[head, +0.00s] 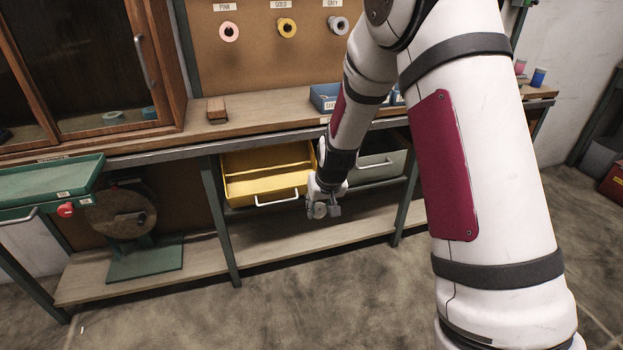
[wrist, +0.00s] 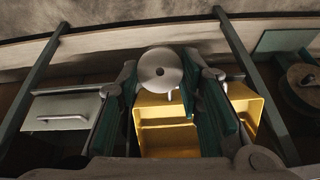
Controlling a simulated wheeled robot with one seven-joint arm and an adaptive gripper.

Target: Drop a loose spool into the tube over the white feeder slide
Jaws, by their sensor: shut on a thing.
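My gripper (head: 323,209) is low in front of the bench, just right of the open yellow drawer. The spool also shows at the gripper's end in the head view (head: 319,210). It is held in the air, apart from the lower shelf. I cannot make out the white feeder slide or its tube in either view.
The yellow drawer (head: 232,192) stands open, with a grey drawer (head: 385,165) to its right. Pink, gold and grey spools hang on the backboard (head: 250,60). A green tray (head: 50,183) and a reel on a green base (head: 145,262) are at left. Floor in front is clear.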

